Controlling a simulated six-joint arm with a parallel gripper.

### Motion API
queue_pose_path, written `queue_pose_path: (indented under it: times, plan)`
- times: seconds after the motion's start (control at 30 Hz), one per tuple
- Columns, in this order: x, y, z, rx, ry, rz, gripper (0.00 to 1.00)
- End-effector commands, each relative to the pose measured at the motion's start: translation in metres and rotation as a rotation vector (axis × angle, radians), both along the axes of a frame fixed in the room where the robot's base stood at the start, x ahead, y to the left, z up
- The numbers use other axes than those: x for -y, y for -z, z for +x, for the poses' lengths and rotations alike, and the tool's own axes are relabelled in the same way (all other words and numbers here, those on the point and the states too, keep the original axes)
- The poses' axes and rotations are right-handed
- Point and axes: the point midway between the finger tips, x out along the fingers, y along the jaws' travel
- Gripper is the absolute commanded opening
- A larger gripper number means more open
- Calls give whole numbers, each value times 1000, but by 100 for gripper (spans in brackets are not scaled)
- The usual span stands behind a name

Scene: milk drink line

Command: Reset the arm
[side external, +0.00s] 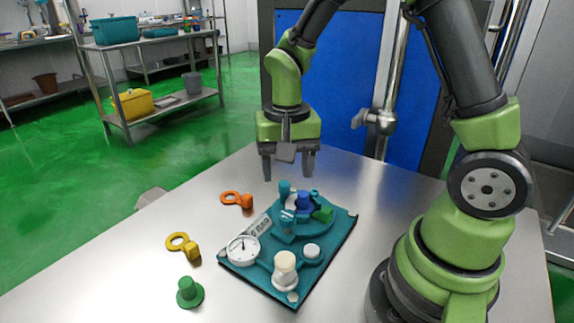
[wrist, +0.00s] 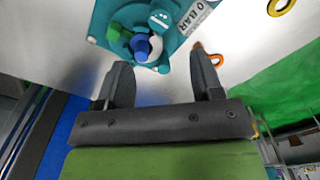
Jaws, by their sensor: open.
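My gripper (side external: 288,172) hangs above the metal table, over the back end of a teal board (side external: 325,240). It is open with nothing between its fingers. In the wrist view the two dark fingers of my gripper (wrist: 164,80) stand apart, with bare table between them. The board carries a white round gauge (side external: 243,249), a cream-topped knob (side external: 286,262), and a teal valve body with a blue part (side external: 304,201) and a green part (side external: 323,214). The blue part (wrist: 141,46) and green part (wrist: 114,31) also show in the wrist view, ahead of the fingertips.
An orange ring tag (side external: 236,199), a yellow ring tag (side external: 183,244) and a green flanged plug (side external: 189,292) lie left of the board. Blue panels (side external: 340,90) and a metal pipe stand behind the table. The table's left front is clear.

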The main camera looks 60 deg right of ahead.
Motion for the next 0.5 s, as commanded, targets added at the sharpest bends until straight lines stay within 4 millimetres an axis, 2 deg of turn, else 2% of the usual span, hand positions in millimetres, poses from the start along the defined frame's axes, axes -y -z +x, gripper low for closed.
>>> queue_pose_path:
  times: [0.13, 0.23, 0.37, 0.5]
  plan:
    - [0, -2, 0, 7, -3, 1, 60]
    - [-2, -16, -2, 43, -21, 6, 60]
    - [-8, -53, -14, 140, -77, 19, 60]
    - [-16, -95, -38, 274, -163, 33, 60]
